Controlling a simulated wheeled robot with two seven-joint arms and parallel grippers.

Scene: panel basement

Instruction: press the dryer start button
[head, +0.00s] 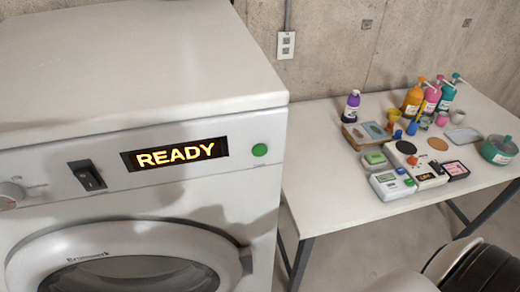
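The white dryer (140,60) fills the left side of the head view, with its round door (125,262) low on the front. A green round button (260,150) sits at the right end of its control panel. Left of the button a display (175,155) reads READY in lit orange letters. A black rocker switch (87,176) is left of the display, and a white knob (12,194) is at the far left edge. Neither gripper shows in the head view. Nothing covers the button.
A white table (335,195) stands right of the dryer, with bottles, small devices and a teal pot (498,150) on it. A black and white rounded object (470,268), perhaps part of my body, is at lower right. A wall outlet (286,45) is behind.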

